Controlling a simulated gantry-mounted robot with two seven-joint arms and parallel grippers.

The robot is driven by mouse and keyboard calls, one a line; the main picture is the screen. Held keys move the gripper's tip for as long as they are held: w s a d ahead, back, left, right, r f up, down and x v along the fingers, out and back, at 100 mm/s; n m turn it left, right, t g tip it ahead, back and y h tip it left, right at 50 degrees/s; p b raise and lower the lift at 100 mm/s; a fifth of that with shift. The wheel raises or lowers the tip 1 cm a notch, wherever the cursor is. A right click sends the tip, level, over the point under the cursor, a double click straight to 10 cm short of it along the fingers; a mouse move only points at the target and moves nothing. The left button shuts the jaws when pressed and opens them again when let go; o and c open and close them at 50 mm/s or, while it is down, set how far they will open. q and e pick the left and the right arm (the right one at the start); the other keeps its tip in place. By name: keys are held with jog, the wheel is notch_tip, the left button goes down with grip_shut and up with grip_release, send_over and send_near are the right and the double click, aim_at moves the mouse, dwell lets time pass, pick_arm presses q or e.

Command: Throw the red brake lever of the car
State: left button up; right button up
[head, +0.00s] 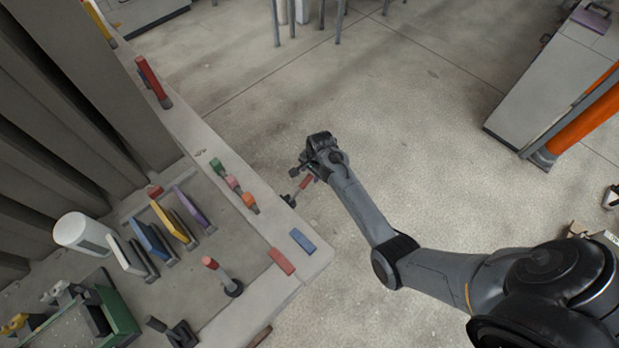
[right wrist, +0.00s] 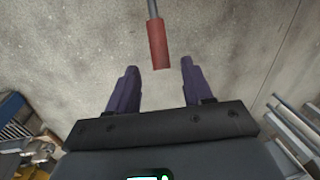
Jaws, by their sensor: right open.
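The red brake lever (head: 306,183) sticks out from the right side of the mould car (head: 258,240), on a dark pivot at the car's edge. In the right wrist view its red grip (right wrist: 158,45) hangs on a grey rod, in line with the gap between my fingers and just beyond the fingertips. My right gripper (head: 309,170) is open and empty beside the lever's grip; its two purple fingers (right wrist: 155,72) stand apart on either side in the wrist view. No contact with the lever is visible. My left gripper is not in view.
On the car stand another red-topped lever (head: 210,263), coloured blocks (head: 232,184), flat coloured plates (head: 160,222) and a white cylinder (head: 84,234). Red (head: 281,262) and blue (head: 303,241) pieces lie near its corner. The floor right of the car is clear; a grey cabinet (head: 545,85) stands far right.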

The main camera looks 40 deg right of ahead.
aim_at(310, 176)
jog(key=shift+w+f+b, duration=0.25)
jog(key=shift+f, duration=1.05)
jog(key=shift+w+f+b, duration=0.2)
jog(key=shift+f, duration=1.1)
grip_shut()
